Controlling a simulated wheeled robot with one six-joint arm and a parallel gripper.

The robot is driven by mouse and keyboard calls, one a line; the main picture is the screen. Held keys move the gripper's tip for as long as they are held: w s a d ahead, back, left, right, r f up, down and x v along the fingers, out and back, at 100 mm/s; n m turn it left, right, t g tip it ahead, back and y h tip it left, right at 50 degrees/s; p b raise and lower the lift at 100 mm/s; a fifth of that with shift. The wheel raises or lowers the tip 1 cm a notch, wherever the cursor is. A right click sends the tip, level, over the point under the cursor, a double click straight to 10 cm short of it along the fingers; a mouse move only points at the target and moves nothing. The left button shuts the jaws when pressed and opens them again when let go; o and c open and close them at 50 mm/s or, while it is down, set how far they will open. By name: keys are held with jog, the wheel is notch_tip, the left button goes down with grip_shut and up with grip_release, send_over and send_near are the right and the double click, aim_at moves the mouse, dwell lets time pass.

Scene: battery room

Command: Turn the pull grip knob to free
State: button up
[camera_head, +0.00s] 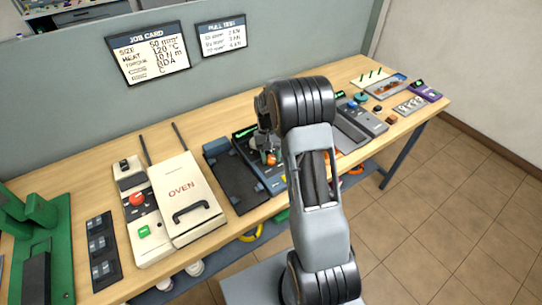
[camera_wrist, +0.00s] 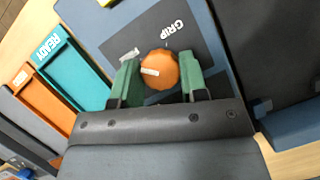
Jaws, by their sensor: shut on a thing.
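The pull grip knob (camera_wrist: 160,68) is a round orange knob with a pale pointer mark. The pale mark points to the left in the wrist view. A small pale label lies just above the left finger, too blurred to read. In the head view my gripper (camera_head: 268,150) is over the blue-grey device at the middle of the bench, and my arm hides much of it.
A teal READY tray (camera_wrist: 75,70) and an orange tray (camera_wrist: 45,95) lie to the left in the wrist view. In the head view an oven (camera_head: 185,190) stands left of the device. Job card (camera_head: 150,53) and pull test (camera_head: 221,38) signs hang behind the bench.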

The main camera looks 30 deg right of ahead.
dwell(0.3)
jog(key=o, duration=0.9)
jog(key=v, duration=1.3)
jog(key=shift+w+r+b, duration=0.1)
jog(key=shift+r+b, duration=0.25)
jog(key=shift+r, duration=0.05)
